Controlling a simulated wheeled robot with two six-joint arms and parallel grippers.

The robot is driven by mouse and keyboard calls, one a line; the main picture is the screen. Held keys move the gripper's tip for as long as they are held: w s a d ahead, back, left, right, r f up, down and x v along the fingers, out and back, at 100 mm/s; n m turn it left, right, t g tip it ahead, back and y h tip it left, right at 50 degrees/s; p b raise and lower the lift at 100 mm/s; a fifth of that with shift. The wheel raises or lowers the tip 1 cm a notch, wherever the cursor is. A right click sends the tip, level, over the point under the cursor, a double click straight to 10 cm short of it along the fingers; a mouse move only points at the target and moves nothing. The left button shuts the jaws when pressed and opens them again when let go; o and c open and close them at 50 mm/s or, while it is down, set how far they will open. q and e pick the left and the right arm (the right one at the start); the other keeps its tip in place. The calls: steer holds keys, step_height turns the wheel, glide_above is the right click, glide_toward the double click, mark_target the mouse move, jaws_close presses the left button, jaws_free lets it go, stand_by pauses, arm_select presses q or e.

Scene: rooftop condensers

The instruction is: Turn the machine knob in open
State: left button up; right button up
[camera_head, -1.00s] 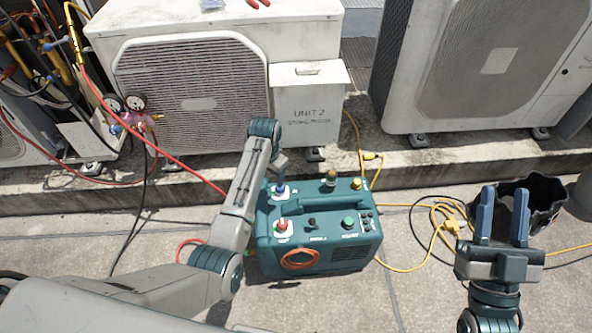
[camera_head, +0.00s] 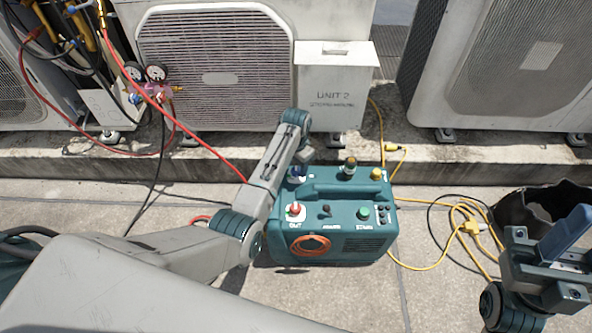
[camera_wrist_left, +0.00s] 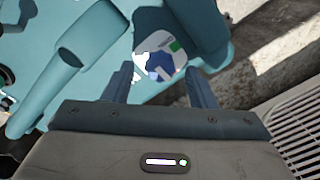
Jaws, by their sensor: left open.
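A teal machine (camera_head: 345,245) with a carry handle stands on the roof slab. On its top are a blue knob (camera_head: 297,172) at the back left, a red knob (camera_head: 295,208) by the word OUT, a small black switch (camera_head: 324,210) and a green button (camera_head: 364,213). My left gripper (camera_head: 300,168) reaches down over the blue knob and partly hides it. In the left wrist view the blue knob (camera_wrist_left: 159,66) shows between its open fingers (camera_wrist_left: 161,82), on a white plate with a green mark. My right gripper (camera_head: 575,240) is at the right edge, partly cut off.
Condenser units stand behind on a concrete curb, including UNIT 2 (camera_head: 335,85) and one at the right (camera_head: 510,60). A red hose (camera_head: 215,158) runs from the gauges (camera_head: 145,75).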

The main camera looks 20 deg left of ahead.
arm_select(q)
steer(key=shift+f, duration=0.85)
steer(key=shift+c, duration=0.4)
steer(key=c, duration=0.9)
